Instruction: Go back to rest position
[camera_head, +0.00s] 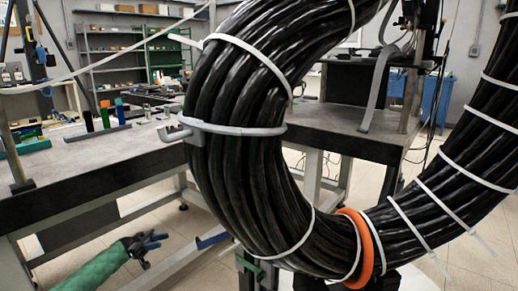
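A large coil of thick black cables (235,150) fills the middle and right of the head view. It is bound with several white ties, and an orange ring (367,245) goes around its lowest part. A grey clip-like piece (174,133) sticks out from its left side. My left arm, in a green sleeve, comes in at the lower left. Its dark gripper (157,240) is below the left table and apart from the coil. The fingers are small and seen at an angle, so their opening is unclear. My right gripper cannot be made out.
A grey table (100,160) at the left carries blue, green and black blocks (104,114). Another table (340,125) stands behind the coil. Metal shelves (125,50) line the back wall. Open tiled floor shows around my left gripper and below the coil at the right.

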